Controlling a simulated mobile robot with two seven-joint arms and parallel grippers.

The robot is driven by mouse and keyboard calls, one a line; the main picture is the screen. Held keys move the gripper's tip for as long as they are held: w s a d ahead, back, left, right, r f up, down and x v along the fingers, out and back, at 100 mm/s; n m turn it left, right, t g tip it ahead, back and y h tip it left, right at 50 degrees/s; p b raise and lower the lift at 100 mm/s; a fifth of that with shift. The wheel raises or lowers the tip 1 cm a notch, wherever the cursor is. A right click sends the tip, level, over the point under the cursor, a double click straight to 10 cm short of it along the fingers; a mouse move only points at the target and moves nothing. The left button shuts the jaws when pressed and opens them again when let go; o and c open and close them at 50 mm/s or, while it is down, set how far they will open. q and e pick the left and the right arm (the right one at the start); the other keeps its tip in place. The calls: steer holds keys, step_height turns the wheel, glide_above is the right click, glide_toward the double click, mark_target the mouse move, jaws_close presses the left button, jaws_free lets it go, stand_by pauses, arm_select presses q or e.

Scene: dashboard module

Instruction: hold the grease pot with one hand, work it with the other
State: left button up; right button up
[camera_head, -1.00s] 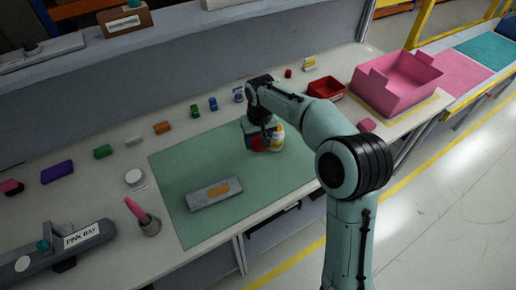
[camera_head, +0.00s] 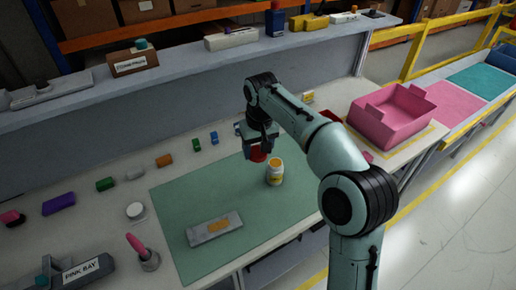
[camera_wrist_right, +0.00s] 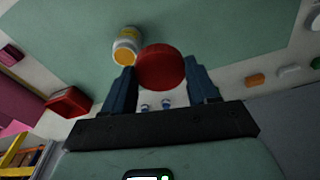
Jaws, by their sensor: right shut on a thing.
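My right gripper (camera_head: 259,149) is shut on a red round thing (camera_wrist_right: 161,68), held above the green mat. Its flat round face shows between the two fingers in the wrist view; I cannot tell if it is a whole pot or a lid. A small white pot with a yellow label (camera_head: 275,174) stands upright on the mat, just beside and below the gripper. It also shows in the wrist view (camera_wrist_right: 128,44), with a yellow-orange top, apart from the red thing. My left gripper is not in view.
The green mat (camera_head: 185,208) also bears a grey block with an orange patch (camera_head: 213,229). Small coloured blocks line the bench's back. A pink bin (camera_head: 391,113) stands at the right. A pink-handled tool (camera_head: 144,252) stands in a holder at the left.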

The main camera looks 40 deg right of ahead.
steer(key=a+f+n, duration=0.1)
steer(key=a+f, duration=0.4)
steer(key=w+a+f+n, duration=0.1)
steer(key=a+f, duration=0.4)
steer(key=a, duration=0.1)
steer(key=a+f+n, duration=0.1)
steer(key=a+f, duration=0.4)
steer(key=a, duration=0.1)
steer(key=shift+w+f+n, duration=0.1)
steer(key=shift+w+n, duration=0.05)
steer(key=shift+n, duration=0.15)
steer(key=shift+d, duration=0.15)
